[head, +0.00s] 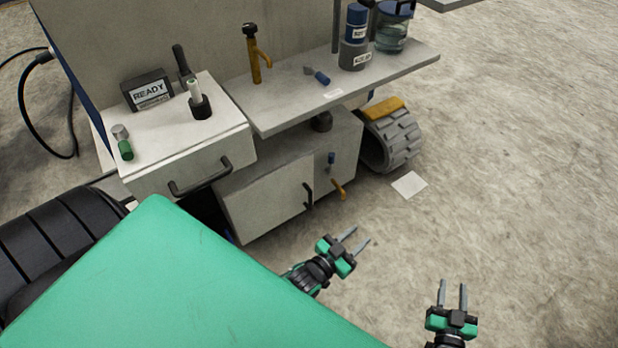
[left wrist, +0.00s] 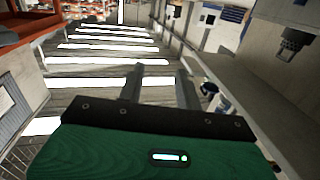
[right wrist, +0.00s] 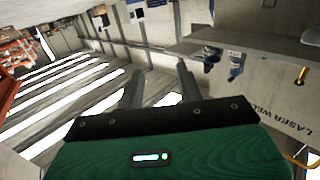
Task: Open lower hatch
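The lower hatch (head: 268,202) is a pale grey door on the low cabinet under the shelf in the head view, and it appears shut. Its black handle (head: 308,196) stands upright near the door's right edge. My left gripper (head: 360,237) is open and empty, right of and nearer than the handle, not touching it. My right gripper (head: 453,284) is open and empty, further right over the sandy floor. Both wrist views show spread fingers with nothing between them; the hatch cannot be made out there.
A yellow lever (head: 338,189) sits just right of the handle. A drawer (head: 188,168) with a black handle juts out at upper left. The shelf (head: 340,87) overhangs the cabinet. A tracked wheel (head: 396,140) stands right of the cabinet. The floor at right is clear apart from a white sheet (head: 409,185).

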